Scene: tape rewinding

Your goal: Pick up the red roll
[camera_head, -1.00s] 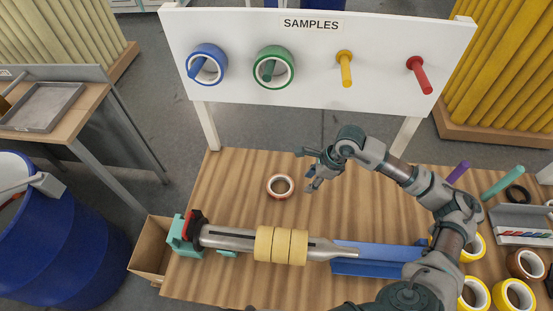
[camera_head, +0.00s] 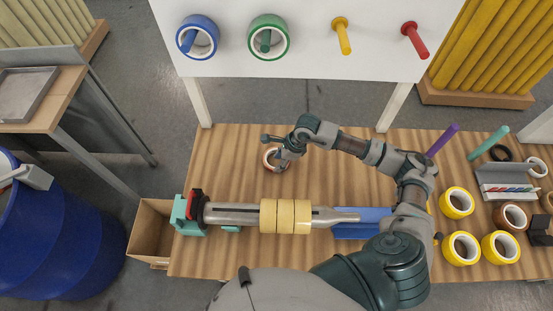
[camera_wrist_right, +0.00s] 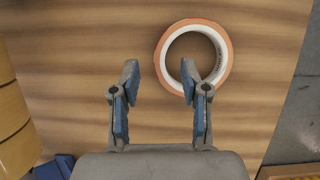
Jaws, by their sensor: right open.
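The red roll (camera_head: 270,158) lies flat on the wooden table, left of the middle. My right gripper (camera_head: 275,147) is over it in the head view and hides part of it. In the right wrist view the roll (camera_wrist_right: 227,66) shows as an orange-red ring with a white core. There my right gripper (camera_wrist_right: 160,78) is open and empty. Its right finger overlaps the near part of the ring's opening, and its left finger is outside the ring to the left. I cannot tell whether the finger touches the roll. My left gripper is not in view.
A winding shaft with yellow rolls (camera_head: 285,216) lies along the table's front. The white samples board (camera_head: 300,70) stands behind, with blue and green rolls on pegs and bare yellow and red pegs. Several yellow rolls (camera_head: 457,202) sit at the right. Table around the red roll is clear.

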